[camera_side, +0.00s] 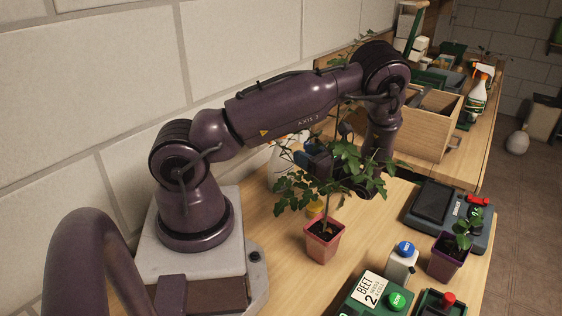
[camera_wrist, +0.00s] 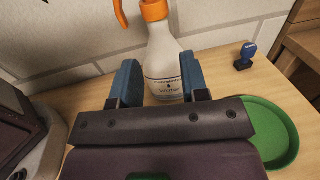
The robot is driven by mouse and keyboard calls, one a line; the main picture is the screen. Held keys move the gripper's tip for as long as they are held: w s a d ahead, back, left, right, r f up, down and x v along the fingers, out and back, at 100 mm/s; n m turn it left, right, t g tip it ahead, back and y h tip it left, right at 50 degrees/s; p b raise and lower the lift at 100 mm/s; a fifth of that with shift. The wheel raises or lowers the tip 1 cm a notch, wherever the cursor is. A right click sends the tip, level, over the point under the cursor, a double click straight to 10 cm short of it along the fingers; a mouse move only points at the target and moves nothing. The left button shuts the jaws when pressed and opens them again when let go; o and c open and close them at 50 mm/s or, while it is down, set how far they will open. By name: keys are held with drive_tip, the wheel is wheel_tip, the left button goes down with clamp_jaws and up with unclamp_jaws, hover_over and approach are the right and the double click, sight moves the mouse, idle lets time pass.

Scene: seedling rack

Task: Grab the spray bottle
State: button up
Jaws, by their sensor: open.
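A white spray bottle (camera_wrist: 163,52) with an orange head stands upright on the bench near the wall in the wrist view. My gripper (camera_wrist: 160,76) is open, with one blue finger on each side of the bottle's lower body. Whether either finger touches the bottle cannot be told. In the side view the bottle (camera_side: 280,164) shows only in part, behind the leaves. My gripper (camera_side: 318,158) is largely hidden there by a potted plant. A second spray bottle (camera_side: 477,97), white and green with an orange trigger, stands far off at the right.
A potted seedling (camera_side: 323,243) stands in front of my gripper in the side view. A green saucer (camera_wrist: 284,126) and a blue-handled stamp (camera_wrist: 245,56) lie to the right in the wrist view. A wooden crate (camera_side: 424,128) stands beyond my arm.

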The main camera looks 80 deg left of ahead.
sight(285, 144)
drive_tip(key=x, duration=0.5)
drive_tip(key=shift+s+a, duration=0.3)
drive_tip(key=shift+s, duration=0.05)
drive_tip(key=x, duration=0.3)
drive_tip(key=r+x, duration=0.1)
drive_tip(key=x, duration=0.1)
clamp_jaws()
